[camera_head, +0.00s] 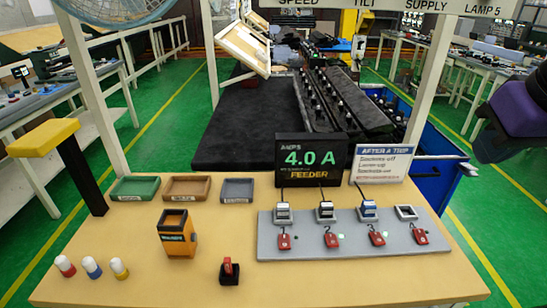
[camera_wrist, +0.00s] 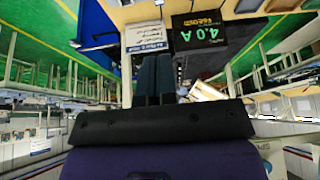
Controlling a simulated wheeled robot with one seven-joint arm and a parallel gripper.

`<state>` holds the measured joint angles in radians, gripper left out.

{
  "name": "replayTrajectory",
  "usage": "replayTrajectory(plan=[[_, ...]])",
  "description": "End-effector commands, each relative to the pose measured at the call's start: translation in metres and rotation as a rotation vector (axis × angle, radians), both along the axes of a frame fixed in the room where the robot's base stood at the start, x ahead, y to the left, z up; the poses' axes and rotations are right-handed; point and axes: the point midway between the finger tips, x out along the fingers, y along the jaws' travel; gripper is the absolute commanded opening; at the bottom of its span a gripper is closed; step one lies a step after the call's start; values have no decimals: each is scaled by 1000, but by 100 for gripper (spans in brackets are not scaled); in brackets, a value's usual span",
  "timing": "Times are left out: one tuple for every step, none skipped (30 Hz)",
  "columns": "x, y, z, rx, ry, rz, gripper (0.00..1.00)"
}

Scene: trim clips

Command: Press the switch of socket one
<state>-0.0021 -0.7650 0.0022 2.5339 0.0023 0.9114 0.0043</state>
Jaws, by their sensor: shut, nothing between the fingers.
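A grey socket panel (camera_head: 265,243) lies on the right half of the table, with several sockets in a row and a red switch in front of each. The leftmost switch (camera_head: 284,241) is below the leftmost socket (camera_head: 283,215). The first three sockets from the left hold plugs with cords; the rightmost socket (camera_head: 405,212) looks empty. Socket numbers are not readable. In the wrist view my gripper (camera_wrist: 157,62) is shut and empty, its two dark fingers side by side. In the head view only a purple and black part of my arm shows at the right edge, well apart from the panel.
A display (camera_head: 311,160) reads 4.0 A FEEDER, beside an "AFTER A TRIP" sign (camera_head: 384,163). Three trays (camera_head: 186,188), an orange meter (camera_head: 177,234), a red-levered black box (camera_head: 229,271), a yellow-topped post (camera_head: 45,138) and several coloured knobs (camera_head: 91,267) occupy the table.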

Motion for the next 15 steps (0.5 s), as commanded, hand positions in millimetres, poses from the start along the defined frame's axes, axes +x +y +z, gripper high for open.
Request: replayTrajectory(plan=[[0,0,0,1,0,0,0],[1,0,0,2,1,1,0],[2,1,0,4,4,2,0],[3,1,-1,8,7,5,0],[5,2,-1,12,10,7,0],[9,4,-2,21,16,10,0],[12,5,-3,28,22,13,0],[15,7,-4,36,30,17,0],[21,9,-5,48,41,22,0],[25,11,-7,57,51,26,0],[30,14,-8,68,61,30,0],[37,17,-11,82,74,34,0],[42,20,-13,92,85,37,0],[47,24,-14,102,96,41,0],[54,28,-17,113,110,44,0]])
